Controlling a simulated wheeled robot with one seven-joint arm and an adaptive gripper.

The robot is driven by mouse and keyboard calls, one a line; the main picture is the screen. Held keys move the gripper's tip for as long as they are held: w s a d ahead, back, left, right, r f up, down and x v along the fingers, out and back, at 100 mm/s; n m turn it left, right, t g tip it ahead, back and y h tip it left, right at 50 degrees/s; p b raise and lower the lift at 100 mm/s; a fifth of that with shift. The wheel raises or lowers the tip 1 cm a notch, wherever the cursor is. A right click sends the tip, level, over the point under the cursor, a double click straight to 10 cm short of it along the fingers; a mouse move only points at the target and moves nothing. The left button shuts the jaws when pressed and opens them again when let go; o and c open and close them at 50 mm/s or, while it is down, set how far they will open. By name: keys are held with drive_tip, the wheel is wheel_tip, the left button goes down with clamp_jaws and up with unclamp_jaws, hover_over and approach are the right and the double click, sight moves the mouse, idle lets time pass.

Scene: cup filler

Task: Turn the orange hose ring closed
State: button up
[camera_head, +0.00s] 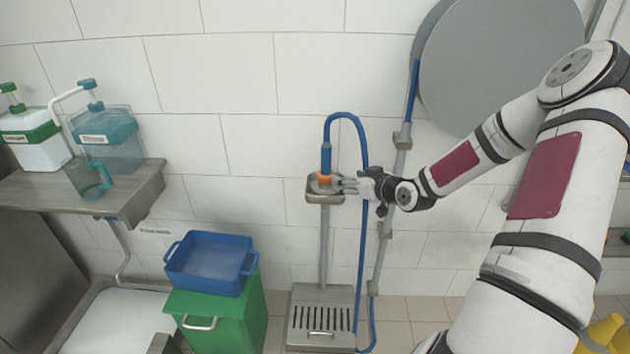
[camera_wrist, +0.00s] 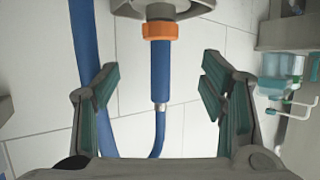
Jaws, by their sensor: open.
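The orange hose ring (camera_wrist: 160,30) sits around the blue hose nozzle (camera_wrist: 160,75), just by the grey metal holder (camera_wrist: 162,8) in the wrist view. In the head view the orange ring (camera_head: 325,177) shows at the small metal tray (camera_head: 325,197) on the wall post, with the blue hose looping above it. My gripper (camera_head: 345,185) reaches in from the right, close beside the ring. In the wrist view my gripper (camera_wrist: 155,80) is open, with one finger on each side of the nozzle. The ring lies beyond the fingertips, and neither finger touches it.
A long blue hose (camera_wrist: 88,70) runs close to the left finger in the wrist view. A grey pipe (camera_head: 389,210) stands behind my gripper. A blue basin (camera_head: 210,262) rests on a green bin (camera_head: 232,315). A shelf (camera_head: 130,195) with dispensers is far left.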

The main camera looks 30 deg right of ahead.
sight(329, 174)
drive_tip(key=b+x, duration=0.2)
drive_tip(key=x, duration=1.1)
drive_tip(key=shift+w+f, duration=0.15)
drive_tip(key=shift+w, duration=0.05)
drive_tip(key=c, duration=1.2)
